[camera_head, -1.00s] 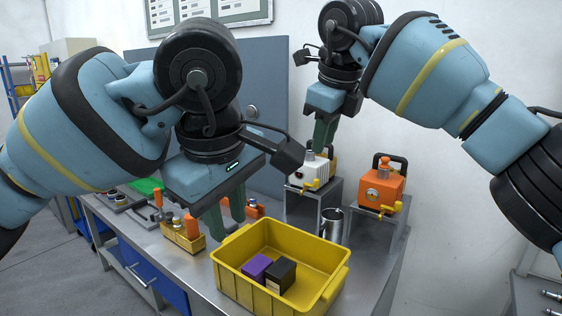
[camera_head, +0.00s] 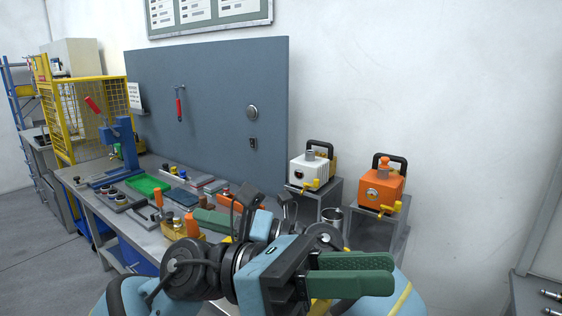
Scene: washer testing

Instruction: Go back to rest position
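My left gripper (camera_head: 385,274), the one further right, sits low in front of the bench, its two green fingers pointing right, apart and with nothing between them. My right gripper (camera_head: 203,221) lies to its left, with green fingers pointing left. One of its fingers shows clearly and the rest is overlapped, so its opening is unclear. Both arms are folded low at the bottom middle, crossing each other in the picture.
A white pump unit (camera_head: 309,172) and an orange one (camera_head: 381,188) stand on metal stands behind the grippers. A green tray (camera_head: 148,185), loose tools and a blue press (camera_head: 122,142) are further left. The wall at right is clear.

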